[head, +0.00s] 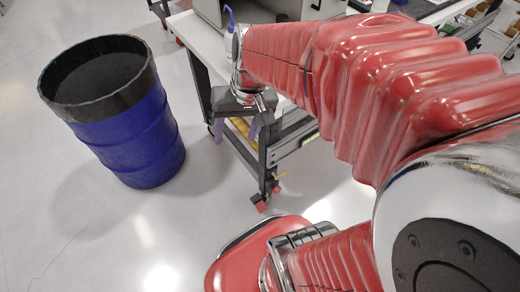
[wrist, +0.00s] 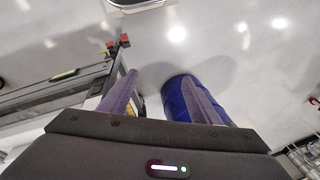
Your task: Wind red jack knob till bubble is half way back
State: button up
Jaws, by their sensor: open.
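My gripper (head: 237,135) is open and empty in the head view, with its two purple fingers pointing down beside the near end of a white-topped cart (head: 205,42). In the wrist view my gripper (wrist: 160,75) shows its fingers spread apart, with bare floor between the tips. Small red parts (head: 262,206) sit at the foot of the cart's near leg, and they also show in the wrist view (wrist: 124,41). I cannot tell whether either is a jack knob; they look like caster parts. I cannot make out a level or a bubble in either view.
A blue drum (head: 135,140) with a black rim stands left of the cart. It shows behind the right finger in the wrist view (wrist: 175,99). A white bottle with a blue spout (head: 229,35) stands on the cart. Floor between drum and cart is clear.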

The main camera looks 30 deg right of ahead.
jog(key=w+d+f+m+y, duration=0.1)
jog(key=d+f+m+y, duration=0.3)
jog(key=f, duration=0.5)
jog(key=w+d+f+m+t+y, duration=0.1)
jog(key=d+f+m, duration=0.35)
jog(key=f, duration=0.45)
jog(key=w+d+f+m+y, duration=0.1)
jog(key=d+f+m+y, duration=0.2)
jog(key=d+f, duration=0.45)
notch_tip(320, 180, down, 10)
jog(key=s+m+t, duration=0.3)
jog(key=m, duration=0.1)
jog(key=m+t+h, duration=0.8)
jog(key=m+h, duration=0.2)
jog(key=m, duration=0.5)
send_near(278, 191)
jog(key=v, duration=0.4)
jog(key=shift+s+a+r, duration=0.1)
jog(key=shift+a+r, duration=0.05)
jog(key=shift+f+x, duration=0.1)
jog(key=shift+x, duration=3.35)
jog(key=shift+f+x, duration=0.15)
jog(key=shift+x, duration=3.3)
jog(key=shift+s, duration=0.1)
